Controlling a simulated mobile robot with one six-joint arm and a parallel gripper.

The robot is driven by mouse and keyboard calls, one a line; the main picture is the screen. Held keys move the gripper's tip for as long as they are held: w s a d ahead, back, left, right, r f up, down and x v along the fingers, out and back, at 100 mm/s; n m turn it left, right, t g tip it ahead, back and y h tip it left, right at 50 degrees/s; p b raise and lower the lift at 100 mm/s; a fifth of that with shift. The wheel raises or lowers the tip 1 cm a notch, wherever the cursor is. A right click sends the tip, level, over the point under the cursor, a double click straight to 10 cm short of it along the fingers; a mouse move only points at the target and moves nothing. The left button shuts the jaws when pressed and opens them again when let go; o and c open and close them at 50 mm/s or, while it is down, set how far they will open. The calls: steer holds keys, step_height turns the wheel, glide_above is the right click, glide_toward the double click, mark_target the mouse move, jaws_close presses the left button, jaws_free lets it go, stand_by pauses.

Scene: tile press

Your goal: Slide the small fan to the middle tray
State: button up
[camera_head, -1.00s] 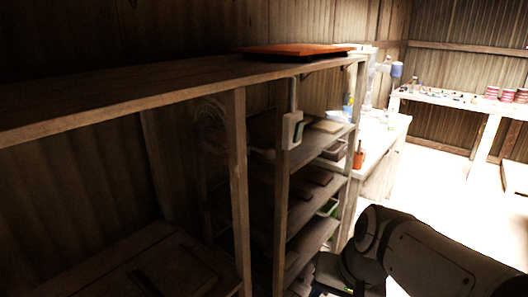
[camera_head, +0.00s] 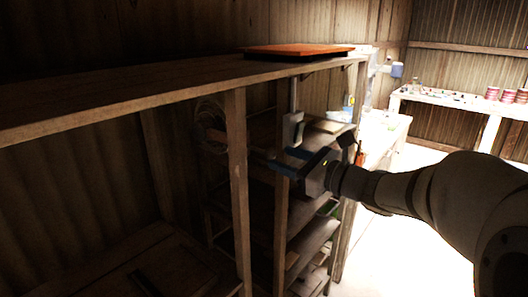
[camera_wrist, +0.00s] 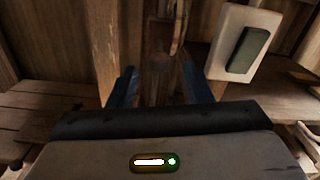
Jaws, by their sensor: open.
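A round wire-caged shape (camera_head: 209,128), which looks like the small fan, is in shadow behind the wooden post at the left end of the shelving. My gripper (camera_head: 272,157) is open at the front of the shelving, its blue fingers pointing left toward that shape but apart from it. In the wrist view my gripper (camera_wrist: 157,84) has a finger on each side of a dark brown area; I cannot tell whether the fan is in it. I cannot make out a middle tray; the gripper hides part of the shelves.
A white switch box (camera_head: 292,130) hangs on a post close to my gripper; it is at upper right in the wrist view (camera_wrist: 247,45). Posts (camera_head: 237,190) and shelf boards are close around. An orange-red panel (camera_head: 298,50) lies on the top board. Open floor lies at right.

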mark_target(272, 155)
steer(key=p+x, duration=0.1)
steer(key=x, duration=0.6)
steer(key=shift+a, duration=0.1)
steer(key=shift+c, duration=0.3)
jaws_close()
